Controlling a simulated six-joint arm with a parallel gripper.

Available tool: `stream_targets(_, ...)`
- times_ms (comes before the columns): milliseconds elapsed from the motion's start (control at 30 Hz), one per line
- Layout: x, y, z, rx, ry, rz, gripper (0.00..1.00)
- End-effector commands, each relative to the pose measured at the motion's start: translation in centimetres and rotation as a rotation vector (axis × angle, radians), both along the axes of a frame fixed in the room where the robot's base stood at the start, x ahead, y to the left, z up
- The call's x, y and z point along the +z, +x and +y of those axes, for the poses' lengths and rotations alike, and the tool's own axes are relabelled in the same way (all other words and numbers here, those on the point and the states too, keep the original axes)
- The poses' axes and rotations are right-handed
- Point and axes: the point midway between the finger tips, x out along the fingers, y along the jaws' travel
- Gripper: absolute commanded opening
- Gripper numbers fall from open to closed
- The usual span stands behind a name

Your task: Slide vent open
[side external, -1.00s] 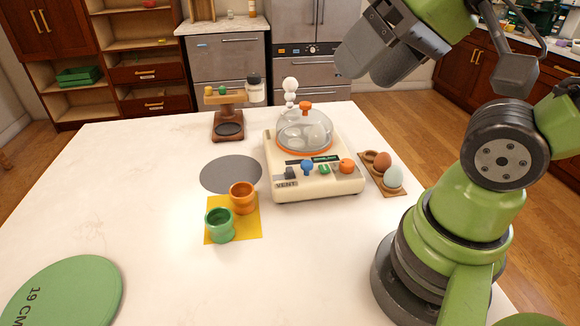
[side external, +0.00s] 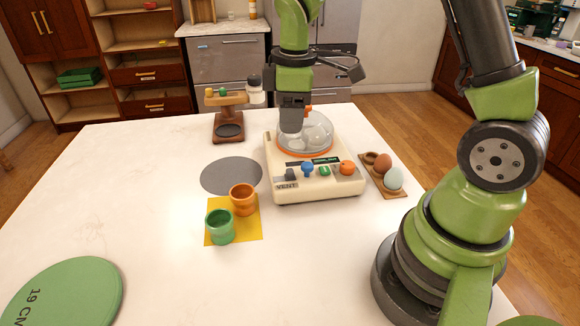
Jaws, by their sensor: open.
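The cream appliance (side external: 318,190) stands on the white table with a clear dome (side external: 318,134) on an orange ring. Its front panel carries a dark slider (side external: 290,174) above a "VENT" label (side external: 286,185), a blue knob (side external: 307,168), a green control (side external: 324,171) and an orange knob (side external: 347,167). My gripper (side external: 292,126) points down at the left side of the dome, above and behind the vent slider. It holds nothing that I can see.
A wooden stand (side external: 228,122) is behind left. An egg tray (side external: 394,191) with two eggs is at the right. An orange cup (side external: 243,199) and a green cup (side external: 220,226) stand on a yellow mat (side external: 250,230).

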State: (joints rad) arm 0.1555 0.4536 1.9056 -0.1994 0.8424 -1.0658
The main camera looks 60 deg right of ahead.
Motion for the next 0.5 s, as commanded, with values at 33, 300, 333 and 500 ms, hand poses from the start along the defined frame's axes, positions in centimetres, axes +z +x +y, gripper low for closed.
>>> stream_targets(33,-1.2,0.3,-0.4,0.036,-0.003,0.026,0.47)
stream_targets(300,-3.9,0.6,-0.9,0.115,-0.008,0.064,0.47)
stream_targets(333,-4.3,0.6,-0.8,0.114,-0.007,0.064,0.47)
stream_targets(500,-7.4,0.5,-0.8,0.112,-0.007,0.069,0.47)
